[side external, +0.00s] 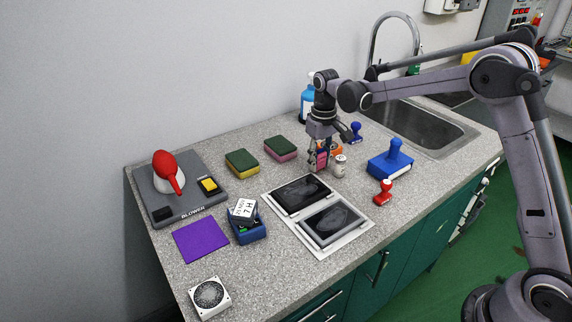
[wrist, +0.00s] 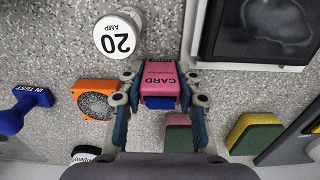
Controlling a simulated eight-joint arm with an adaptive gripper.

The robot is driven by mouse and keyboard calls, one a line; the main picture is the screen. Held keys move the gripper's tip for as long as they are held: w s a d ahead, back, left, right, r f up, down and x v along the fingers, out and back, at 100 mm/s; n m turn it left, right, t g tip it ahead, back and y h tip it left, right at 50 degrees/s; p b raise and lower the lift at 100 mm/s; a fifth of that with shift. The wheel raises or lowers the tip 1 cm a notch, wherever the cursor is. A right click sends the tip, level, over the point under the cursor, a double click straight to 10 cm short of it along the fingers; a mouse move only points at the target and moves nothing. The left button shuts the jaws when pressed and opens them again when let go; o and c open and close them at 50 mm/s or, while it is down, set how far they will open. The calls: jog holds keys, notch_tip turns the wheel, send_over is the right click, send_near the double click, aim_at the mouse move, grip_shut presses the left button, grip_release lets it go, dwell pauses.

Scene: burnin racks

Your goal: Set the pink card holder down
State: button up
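The pink card holder, marked CARD (wrist: 160,80), sits between the two fingers of my gripper (wrist: 160,92) in the wrist view, with a blue part at its near end. The fingers close on it from both sides. In the side view the holder (side external: 321,159) shows under my gripper (side external: 318,152), upright, near the back of the speckled counter (side external: 255,271). Its lower end is close to the counter top; I cannot tell whether it touches.
A white 20 AMP cylinder (side external: 340,165) and an orange fan (wrist: 95,98) stand close by. Also near are two sponges (side external: 280,149) (side external: 242,163), the framed dark panels (side external: 332,222), a blue stamp (side external: 390,165) and a red stamp (side external: 383,192). Bare counter lies between the sponges and panels.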

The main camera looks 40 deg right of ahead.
aim_at(321, 153)
jog(key=o, duration=0.3)
jog(key=shift+r, duration=0.1)
notch_tip(321, 153, up, 11)
jog(key=shift+r, duration=0.2)
jog(key=s+r+t, duration=0.2)
jog(key=s+r, duration=0.2)
jog(key=s, duration=0.3)
jog(key=s+f+t, duration=0.1)
jog(key=s+f, duration=0.1)
jog(key=s, duration=0.4)
jog(key=s+a+f+t, duration=0.1)
jog(key=s+f+t, duration=0.1)
jog(key=s, duration=0.3)
jog(key=s+f+t, duration=0.1)
jog(key=s+t, duration=0.1)
jog(key=s, duration=0.4)
jog(key=shift+s+a+f, duration=0.3)
jog(key=shift+a+f, duration=0.1)
jog(key=shift+o, duration=0.9)
jog(key=shift+s+f, duration=0.25)
jog(key=shift+f, duration=0.05)
